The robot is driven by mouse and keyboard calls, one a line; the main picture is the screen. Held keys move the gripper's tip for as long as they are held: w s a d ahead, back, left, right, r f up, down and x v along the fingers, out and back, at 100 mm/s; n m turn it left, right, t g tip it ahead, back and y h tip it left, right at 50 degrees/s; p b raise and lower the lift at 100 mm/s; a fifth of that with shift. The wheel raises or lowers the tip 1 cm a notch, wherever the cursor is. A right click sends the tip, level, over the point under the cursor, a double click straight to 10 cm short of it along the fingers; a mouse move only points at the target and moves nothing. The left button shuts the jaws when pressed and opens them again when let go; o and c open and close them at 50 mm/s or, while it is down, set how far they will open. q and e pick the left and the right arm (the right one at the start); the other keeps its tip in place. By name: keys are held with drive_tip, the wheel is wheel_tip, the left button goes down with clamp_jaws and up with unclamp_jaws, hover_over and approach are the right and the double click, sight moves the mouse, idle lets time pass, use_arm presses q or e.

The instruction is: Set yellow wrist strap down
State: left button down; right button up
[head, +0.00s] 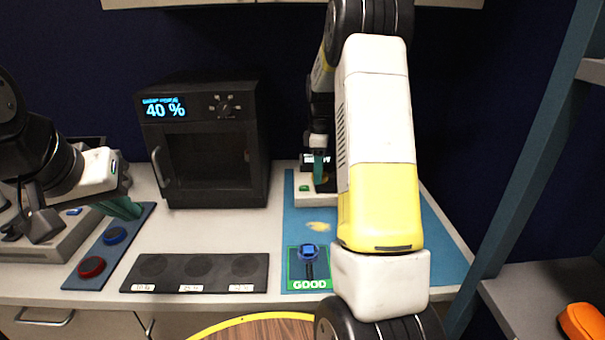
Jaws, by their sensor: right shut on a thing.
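A blue wrist strap (308,253) lies on the green-edged GOOD tile (308,284). My left gripper (125,207) is at the left, above a dark button panel; its jaw gap is unclear.
A black oven reading 40 % (205,145) stands at the back. A dark three-spot plate (198,272) lies at the front. The panel carries blue (115,235) and red (91,267) buttons. My right arm hides much of the blue mat (440,255). White counter between oven and plate is clear.

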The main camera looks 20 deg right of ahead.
drive_tip(key=shift+f, duration=1.6)
drive_tip(key=shift+f, duration=0.15)
drive_tip(key=o, duration=1.3)
